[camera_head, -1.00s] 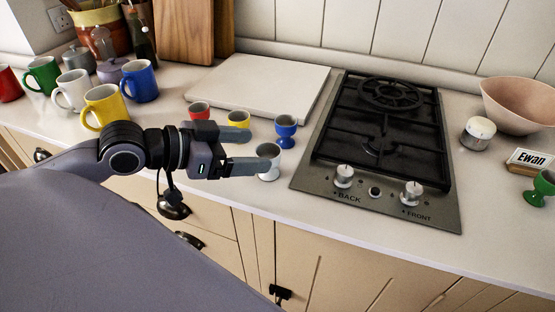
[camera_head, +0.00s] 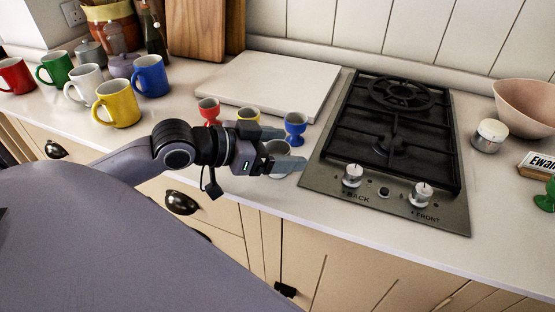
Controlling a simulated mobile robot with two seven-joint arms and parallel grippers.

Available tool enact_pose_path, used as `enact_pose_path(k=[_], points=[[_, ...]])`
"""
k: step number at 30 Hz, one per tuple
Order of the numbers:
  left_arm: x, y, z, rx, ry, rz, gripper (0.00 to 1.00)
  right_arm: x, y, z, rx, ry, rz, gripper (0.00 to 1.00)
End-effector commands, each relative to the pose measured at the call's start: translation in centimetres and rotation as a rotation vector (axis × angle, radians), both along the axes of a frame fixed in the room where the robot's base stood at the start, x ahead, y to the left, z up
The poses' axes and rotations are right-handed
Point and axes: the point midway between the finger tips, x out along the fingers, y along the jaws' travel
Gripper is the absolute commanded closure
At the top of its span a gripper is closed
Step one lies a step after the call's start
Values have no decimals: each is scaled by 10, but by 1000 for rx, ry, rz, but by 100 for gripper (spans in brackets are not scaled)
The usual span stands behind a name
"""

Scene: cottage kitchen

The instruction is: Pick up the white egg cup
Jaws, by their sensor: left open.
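The white egg cup (camera_head: 279,148) stands on the counter near its front edge, left of the hob. My left gripper (camera_head: 284,150) is open, its two fingers pointing right, one on the far side and one on the near side of the cup. The near finger hides the cup's lower part. I cannot tell whether a finger touches the cup. My right gripper does not show.
A blue egg cup (camera_head: 295,126), a yellow egg cup (camera_head: 248,114) and a red egg cup (camera_head: 209,110) stand close behind the gripper. The hob (camera_head: 312,178) lies to the right. Several mugs, including a yellow mug (camera_head: 118,104), stand at left.

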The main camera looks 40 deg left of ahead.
Motion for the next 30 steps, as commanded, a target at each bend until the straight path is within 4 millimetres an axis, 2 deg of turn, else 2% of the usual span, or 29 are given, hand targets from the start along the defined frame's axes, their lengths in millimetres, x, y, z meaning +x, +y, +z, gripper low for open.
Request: enact_pose_path(k=[13, 14, 18, 19, 30], points=[[7, -5, -3, 1, -1, -3, 19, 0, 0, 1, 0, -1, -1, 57], [7, -5, -3, 1, -1, -3, 26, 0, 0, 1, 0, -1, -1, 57], [7, -5, -3, 1, -1, -3, 71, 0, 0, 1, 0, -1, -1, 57], [7, -5, -3, 1, -1, -3, 78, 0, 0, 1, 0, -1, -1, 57], [7, -5, 1, 2, -2, -3, 78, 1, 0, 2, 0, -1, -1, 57]])
